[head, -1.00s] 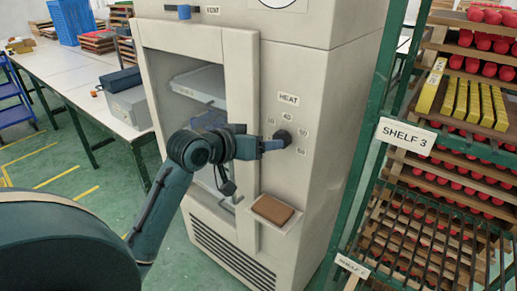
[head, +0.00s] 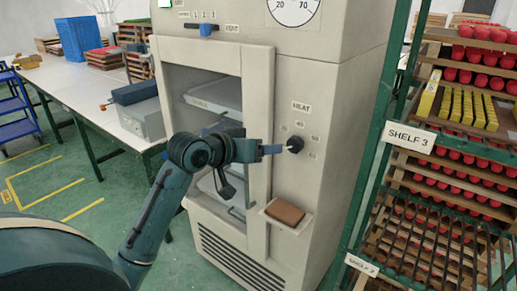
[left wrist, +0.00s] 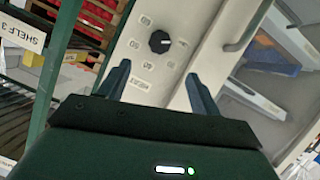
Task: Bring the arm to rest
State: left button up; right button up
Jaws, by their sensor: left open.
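My left arm comes in from the left in the head view. Its gripper (head: 274,149) is in front of the oven's panel, close to the black heat knob (head: 295,144). In the left wrist view the two fingers of my left gripper (left wrist: 160,88) stand apart with nothing between them. The knob (left wrist: 159,41) shows beyond the fingertips, clear of them, with numbers around it. My right gripper is in neither view.
The beige oven (head: 340,130) has a window door and a small ledge with a brown block (head: 285,212). A green rack (head: 376,150) with loaded shelves stands at right. A table (head: 75,92) with boxes is at left. Green floor is open at lower left.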

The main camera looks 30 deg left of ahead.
pick_arm(q)
jog(key=s+d+f+g, duration=0.1)
jog(key=s+d+f, duration=0.1)
jog(key=f, duration=0.5)
jog(key=s+d+f+m, duration=0.1)
jog(key=s+d+f, duration=0.15)
jog(key=f, duration=0.55)
jog(key=s+d+f+g, duration=0.1)
jog(key=s+d+f, duration=0.15)
jog(key=f, duration=0.45)
jog(key=s+d+f+m, duration=0.1)
jog(key=s+d+f, duration=0.3)
jog(key=s+f, duration=0.2)
jog(key=s+d+f+m+g, duration=0.1)
jog(key=s+d+f, duration=0.4)
jog(key=s, duration=0.5)
notch_tip(320, 180, down, 2)
jog(key=shift+s+m+g, duration=0.25)
jog(key=shift+m+g, duration=0.05)
jog(key=shift+m, duration=0.2)
jog(key=shift+a, duration=0.1)
